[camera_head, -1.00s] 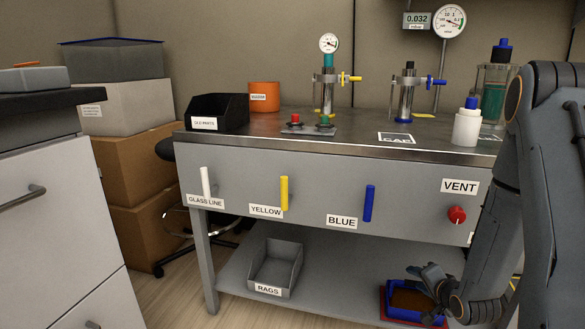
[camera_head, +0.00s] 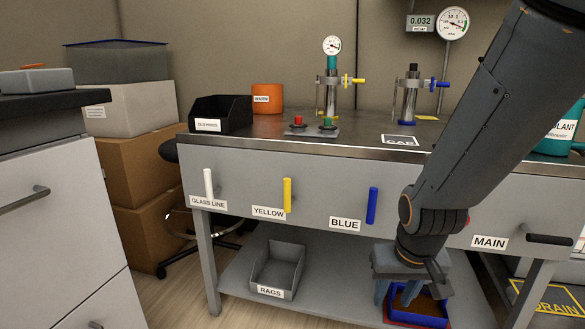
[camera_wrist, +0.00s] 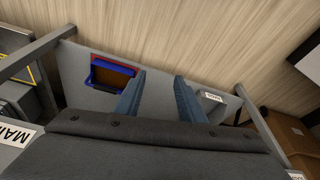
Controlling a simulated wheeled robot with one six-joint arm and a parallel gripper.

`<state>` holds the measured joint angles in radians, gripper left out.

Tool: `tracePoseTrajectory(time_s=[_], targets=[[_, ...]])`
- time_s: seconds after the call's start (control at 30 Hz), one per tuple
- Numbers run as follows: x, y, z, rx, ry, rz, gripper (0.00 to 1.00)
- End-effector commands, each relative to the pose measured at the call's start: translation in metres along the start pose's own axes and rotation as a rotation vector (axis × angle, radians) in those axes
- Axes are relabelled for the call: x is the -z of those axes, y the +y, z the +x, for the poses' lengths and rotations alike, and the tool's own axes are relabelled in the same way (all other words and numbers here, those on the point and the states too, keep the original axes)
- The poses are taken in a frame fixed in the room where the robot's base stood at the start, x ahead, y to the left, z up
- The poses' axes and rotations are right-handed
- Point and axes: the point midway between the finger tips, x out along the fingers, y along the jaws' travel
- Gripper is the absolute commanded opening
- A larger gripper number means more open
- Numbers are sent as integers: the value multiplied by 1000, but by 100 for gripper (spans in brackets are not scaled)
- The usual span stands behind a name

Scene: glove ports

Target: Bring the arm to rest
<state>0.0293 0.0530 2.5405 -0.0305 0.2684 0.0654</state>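My arm (camera_head: 480,130) reaches down from the upper right across the front of the bench. My gripper (camera_head: 410,294) hangs below the bench drawers, in front of the lower shelf, pointing down. In the wrist view my gripper (camera_wrist: 159,76) shows two blue-grey fingers spread apart, with only shelf and floor visible between them. It is open and empty. The arm hides part of the bench front and the VENT label.
A blue tray (camera_head: 440,318) with a brown inside sits on the lower shelf (camera_head: 325,290), close behind my gripper in the picture. A grey RAGS bin (camera_head: 272,291) stands to the left. The bench top (camera_head: 290,141) carries valves and bins. Floor is open at lower left.

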Motion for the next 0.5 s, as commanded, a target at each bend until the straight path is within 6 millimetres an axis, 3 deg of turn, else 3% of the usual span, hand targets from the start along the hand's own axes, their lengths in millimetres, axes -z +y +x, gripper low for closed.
tracePoseTrajectory(time_s=[0.1, 0.5], targets=[[-21, -13, -17, 16, -46, -69, 36], [-52, -102, -66, 99, -100, -259, 36]])
